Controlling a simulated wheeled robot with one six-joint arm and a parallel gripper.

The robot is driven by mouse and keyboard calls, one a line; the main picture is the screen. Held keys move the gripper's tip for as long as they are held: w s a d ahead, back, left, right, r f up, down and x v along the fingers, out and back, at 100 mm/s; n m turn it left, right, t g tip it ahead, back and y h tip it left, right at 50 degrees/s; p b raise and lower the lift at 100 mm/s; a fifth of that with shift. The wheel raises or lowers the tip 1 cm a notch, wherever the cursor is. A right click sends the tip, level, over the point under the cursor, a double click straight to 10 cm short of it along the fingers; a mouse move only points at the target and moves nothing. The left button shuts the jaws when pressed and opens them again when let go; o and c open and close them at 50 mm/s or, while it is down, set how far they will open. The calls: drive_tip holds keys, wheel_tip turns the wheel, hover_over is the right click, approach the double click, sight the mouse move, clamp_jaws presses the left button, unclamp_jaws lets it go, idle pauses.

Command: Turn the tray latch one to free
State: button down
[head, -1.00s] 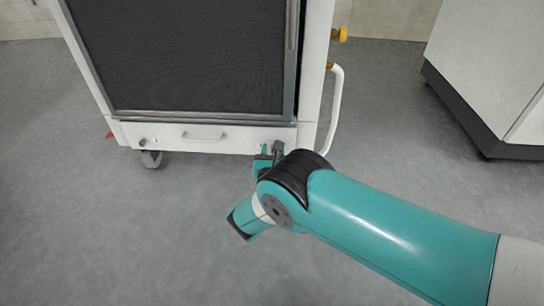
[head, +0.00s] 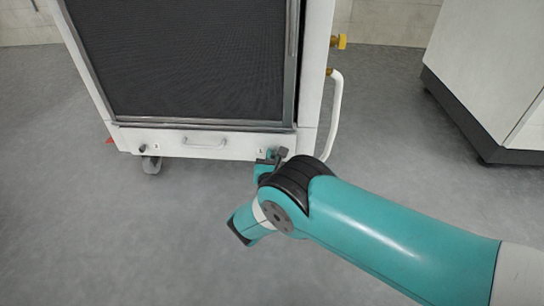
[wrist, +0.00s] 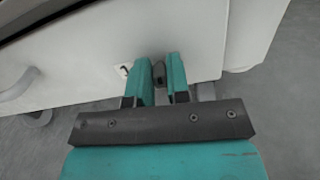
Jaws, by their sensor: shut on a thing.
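The white tray front (head: 170,138) runs along the bottom of the washer and has a handle in its middle. My gripper (head: 268,163) is at the right end of this front, low in the head view. In the wrist view its two teal fingers (wrist: 159,78) are shut on a small dark latch (wrist: 159,70), one finger on each side. A small label (wrist: 124,71) with a dark mark is left of the fingers. The fingers hide part of the latch, and its exact turn is hard to tell. Another dark latch (head: 142,149) is at the tray's left end.
The tray handle (head: 205,143) is left of my gripper. A white pipe (head: 335,110) runs down the washer's right side below a yellow valve (head: 340,41). A caster (head: 151,165) stands under the left end. A white cabinet (head: 490,70) is at the right. The grey floor between is clear.

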drive_tip(key=m, duration=0.4)
drive_tip(key=m+p, duration=0.1)
drive_tip(key=m, duration=0.3)
drive_tip(key=shift+d+f+m, duration=0.1)
drive_tip(key=shift+m, duration=0.3)
drive_tip(key=m+p, duration=0.1)
drive_tip(key=m, duration=0.3)
drive_tip(key=shift+f, duration=0.1)
drive_tip(key=shift+f+m, duration=0.1)
drive_tip(key=shift+m, duration=1.9)
drive_tip(key=shift+p, duration=0.3)
drive_tip(key=c, duration=1.1)
unclamp_jaws()
drive_tip(key=shift+d, duration=0.1)
